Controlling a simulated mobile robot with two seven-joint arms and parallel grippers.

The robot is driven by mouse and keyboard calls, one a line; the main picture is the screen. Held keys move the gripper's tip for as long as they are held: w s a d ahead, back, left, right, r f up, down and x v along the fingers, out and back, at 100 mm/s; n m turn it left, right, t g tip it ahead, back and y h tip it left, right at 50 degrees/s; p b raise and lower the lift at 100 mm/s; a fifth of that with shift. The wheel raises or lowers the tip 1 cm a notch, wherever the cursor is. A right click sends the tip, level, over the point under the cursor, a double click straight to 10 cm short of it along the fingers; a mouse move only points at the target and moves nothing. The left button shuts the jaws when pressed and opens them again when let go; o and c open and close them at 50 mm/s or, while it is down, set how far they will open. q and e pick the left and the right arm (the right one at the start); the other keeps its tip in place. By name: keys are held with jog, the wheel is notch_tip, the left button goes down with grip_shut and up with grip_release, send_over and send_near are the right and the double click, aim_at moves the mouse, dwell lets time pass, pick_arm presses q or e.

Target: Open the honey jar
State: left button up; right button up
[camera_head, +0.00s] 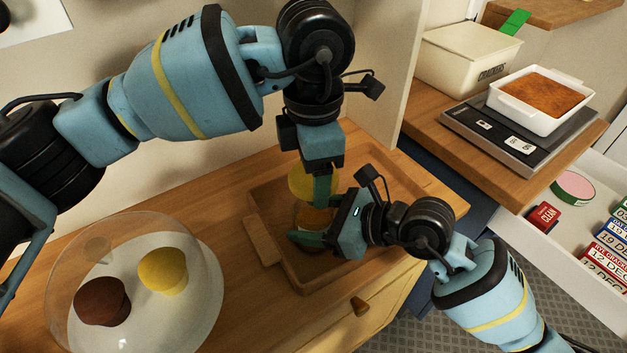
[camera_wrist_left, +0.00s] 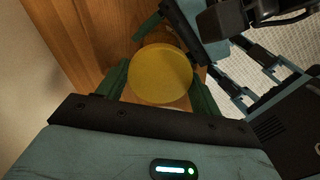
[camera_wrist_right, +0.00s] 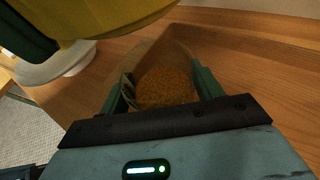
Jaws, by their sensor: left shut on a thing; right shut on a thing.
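The honey jar's amber body (camera_head: 316,218) stands over the wooden tray on the counter. My right gripper (camera_head: 322,238) is shut on it from the right. Its honey (camera_wrist_right: 165,88) shows between the fingers in the right wrist view. The round yellow lid (camera_head: 301,181) is above the body, between the fingers of my left gripper (camera_head: 322,188), which reaches down from above and is shut on it. The lid's flat top (camera_wrist_left: 160,74) fills the space between the left fingers. In the right wrist view the lid (camera_wrist_right: 95,15) shows apart from the honey; clear glass makes the exact gap hard to tell.
The wooden tray (camera_head: 262,218) has low walls around the jar. A glass dome covers a white plate (camera_head: 205,290) with a brown cake (camera_head: 101,301) and a yellow one (camera_head: 163,271) at left. A scale (camera_head: 465,125) with a baking dish (camera_head: 520,112) and an open drawer (camera_head: 520,222) are at right.

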pick_arm(q)
jog(key=shift+r, duration=0.35)
pick_arm(e)
jog(key=o, duration=2)
jog(key=shift+c, duration=0.2)
pick_arm(q)
jog(key=shift+f+b, duration=0.4)
jog(key=shift+f, duration=0.4)
pick_arm(e)
notch_tip(320, 180, up, 4)
send_over(373, 250)
jog(key=shift+w+a, duration=0.2)
jog(key=shift+a, duration=0.15)
jog(key=shift+s+d+r, duration=0.15)
jog(key=shift+d+r, duration=0.15)
